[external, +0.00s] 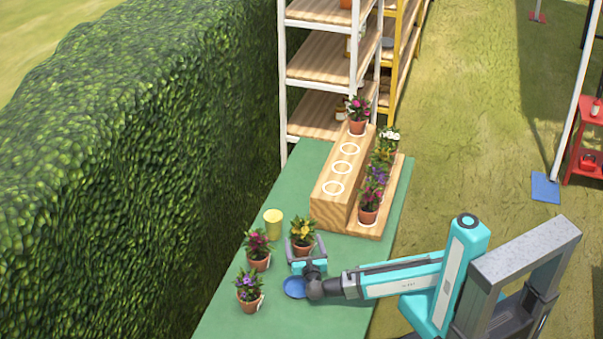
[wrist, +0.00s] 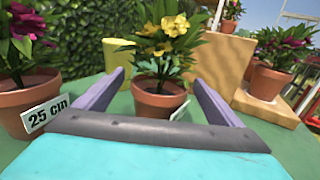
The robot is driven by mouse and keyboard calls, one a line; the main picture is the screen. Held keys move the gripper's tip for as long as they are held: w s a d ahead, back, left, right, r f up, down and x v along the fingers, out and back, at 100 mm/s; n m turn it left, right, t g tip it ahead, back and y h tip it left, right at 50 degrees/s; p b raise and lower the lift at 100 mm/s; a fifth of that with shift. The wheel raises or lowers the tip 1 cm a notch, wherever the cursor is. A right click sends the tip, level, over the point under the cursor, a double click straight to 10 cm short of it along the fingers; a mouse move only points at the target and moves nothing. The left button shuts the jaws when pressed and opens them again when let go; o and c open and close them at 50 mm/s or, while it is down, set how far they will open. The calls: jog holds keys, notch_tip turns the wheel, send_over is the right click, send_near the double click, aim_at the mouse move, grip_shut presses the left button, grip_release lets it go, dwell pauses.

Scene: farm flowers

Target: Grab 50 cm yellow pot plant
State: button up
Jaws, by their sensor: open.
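A yellow-flowered plant in a terracotta pot (external: 303,235) stands on the green table. In the wrist view its pot (wrist: 158,100) is between the two fingers, with a small white label at its lower right whose text cannot be read. My gripper (external: 302,246) is open, low over the table, with its fingers on either side of the yellow plant's pot. In the wrist view the gripper (wrist: 160,92) shows space between each finger and the pot. Whether either finger touches it in the external view is hidden.
A magenta-flowered pot labelled 25 cm (wrist: 30,98) stands close left. A purple-flowered pot (external: 249,291), a yellow cup (external: 273,224) and a blue dish (external: 295,288) are nearby. A wooden stepped stand (external: 328,207) holding several plants is behind to the right.

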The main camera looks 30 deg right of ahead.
aim_at(301, 233)
dwell(0.3)
jog(key=shift+x, duration=2.6)
jog(key=c, duration=1.5)
jog(key=shift+r, duration=0.1)
